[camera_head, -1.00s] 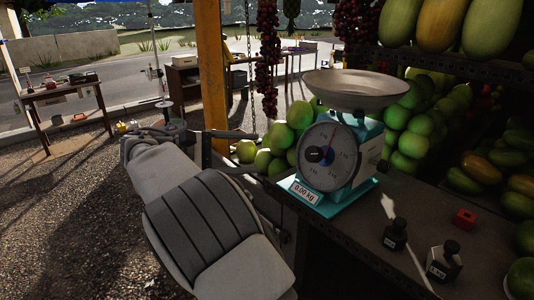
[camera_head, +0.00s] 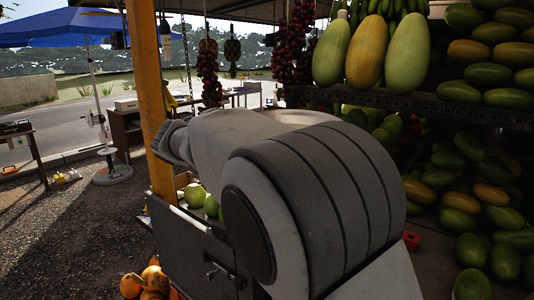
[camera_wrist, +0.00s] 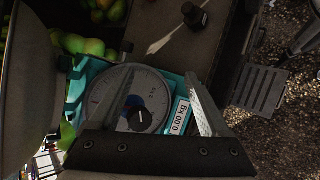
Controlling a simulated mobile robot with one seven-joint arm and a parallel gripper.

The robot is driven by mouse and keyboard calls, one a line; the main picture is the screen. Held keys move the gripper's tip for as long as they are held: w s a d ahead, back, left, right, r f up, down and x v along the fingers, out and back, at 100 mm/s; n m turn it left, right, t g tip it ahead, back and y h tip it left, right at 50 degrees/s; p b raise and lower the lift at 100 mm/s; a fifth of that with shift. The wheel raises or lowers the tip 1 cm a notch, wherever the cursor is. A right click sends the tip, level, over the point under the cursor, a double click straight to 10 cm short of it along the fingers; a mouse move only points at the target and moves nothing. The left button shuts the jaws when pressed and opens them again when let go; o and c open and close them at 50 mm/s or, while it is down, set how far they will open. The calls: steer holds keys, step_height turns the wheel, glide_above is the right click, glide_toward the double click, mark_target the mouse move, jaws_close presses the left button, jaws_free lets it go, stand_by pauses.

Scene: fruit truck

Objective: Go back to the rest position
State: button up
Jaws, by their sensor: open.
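My gripper (camera_wrist: 160,76) is open and empty in the wrist view, its two fingers apart in front of the scale. The teal scale (camera_wrist: 78,88) has a round dial (camera_wrist: 145,85) and a 0.00 kg label (camera_wrist: 180,116). Its metal pan (camera_wrist: 28,80) fills the left side of that view. I cannot tell the exact gap between the fingers and the scale. In the head view my grey arm is large across the middle and hides the scale and my gripper.
A black weight (camera_wrist: 195,16) stands on the counter by the scale. An orange post (camera_head: 142,80) rises left of my arm. A red block (camera_head: 411,240) shows beside my arm. Orange fruit (camera_head: 152,280) lies low at left; gravel (camera_head: 70,235) is open there.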

steer(key=s+d+m+g+y, duration=0.1)
steer(key=s+d+m+y, duration=0.15)
steer(key=s+d, duration=0.4)
steer(key=s+d+f+m+t+y, duration=0.1)
steer(key=s+d+f+m+y, duration=0.1)
steer(key=s, duration=0.4)
steer(key=s+d+f+m+t+y, duration=0.1)
steer(key=s+d+m+y, duration=0.1)
steer(key=s, duration=0.4)
steer(key=s+d+f+m+t+y, duration=0.1)
steer(key=s+d+f+m+y, duration=0.1)
steer(key=s, duration=0.4)
steer(key=shift+d+f+m+y, duration=0.3)
steer(key=shift+d+m+y, duration=0.25)
steer(key=shift+d+m, duration=0.55)
